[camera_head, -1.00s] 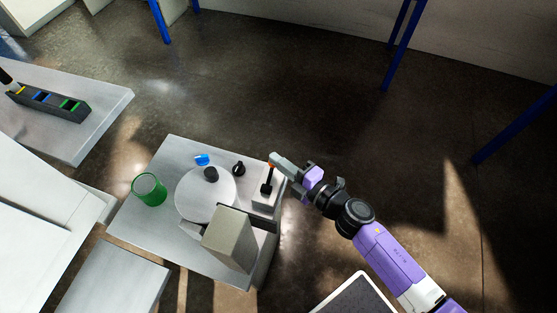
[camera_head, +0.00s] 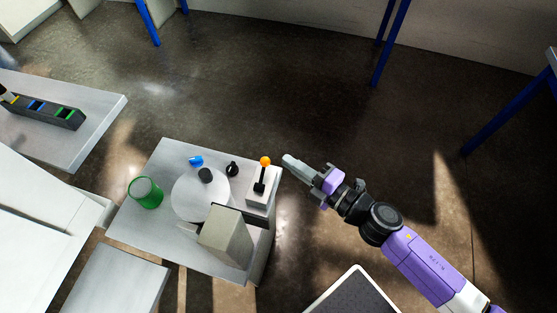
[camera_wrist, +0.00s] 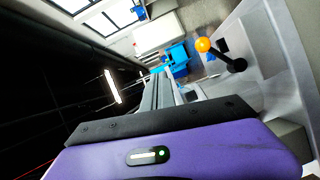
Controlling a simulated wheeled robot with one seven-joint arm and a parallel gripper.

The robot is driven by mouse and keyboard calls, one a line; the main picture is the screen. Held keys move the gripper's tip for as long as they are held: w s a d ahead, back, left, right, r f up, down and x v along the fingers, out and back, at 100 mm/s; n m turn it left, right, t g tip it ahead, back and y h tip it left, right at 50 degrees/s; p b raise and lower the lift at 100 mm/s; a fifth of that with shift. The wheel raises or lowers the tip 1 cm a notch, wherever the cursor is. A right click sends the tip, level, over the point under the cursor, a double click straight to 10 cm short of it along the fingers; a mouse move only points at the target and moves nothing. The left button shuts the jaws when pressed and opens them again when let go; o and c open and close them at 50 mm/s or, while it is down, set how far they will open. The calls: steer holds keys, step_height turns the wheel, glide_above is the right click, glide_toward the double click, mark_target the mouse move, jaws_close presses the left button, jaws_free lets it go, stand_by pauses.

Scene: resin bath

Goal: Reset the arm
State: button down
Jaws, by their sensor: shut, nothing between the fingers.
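My gripper (camera_head: 287,160) is shut and empty, at the end of my purple and black arm. In the head view it is over the floor, just off the right edge of the metal table, apart from the orange-knobbed lever (camera_head: 265,161). In the wrist view the gripper's fingers (camera_wrist: 160,72) run away from the camera, side by side. The lever's orange ball (camera_wrist: 203,45) and black stem show to their right, with a gap between.
The metal table (camera_head: 135,229) carries a green cylinder (camera_head: 146,193), a round lidded vessel (camera_head: 201,195), a blue item (camera_head: 196,161), a black knob (camera_head: 232,169) and a grey box (camera_head: 226,240). A dark rack (camera_head: 60,117) is on the left bench.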

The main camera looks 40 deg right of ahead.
steer(key=shift+s+d+r, duration=0.3)
steer(key=shift+s, duration=0.3)
steer(key=s+a+r+m+g+h+b, duration=0.1)
steer(key=s+a+r+m+b, duration=0.1)
steer(key=s+m, duration=0.7)
steer(key=s+a+r+m+h+b, duration=0.2)
steer(key=s+a+r+m, duration=0.2)
steer(key=s+m, duration=0.5)
steer(key=s, duration=0.4)
steer(key=shift+g, duration=0.4)
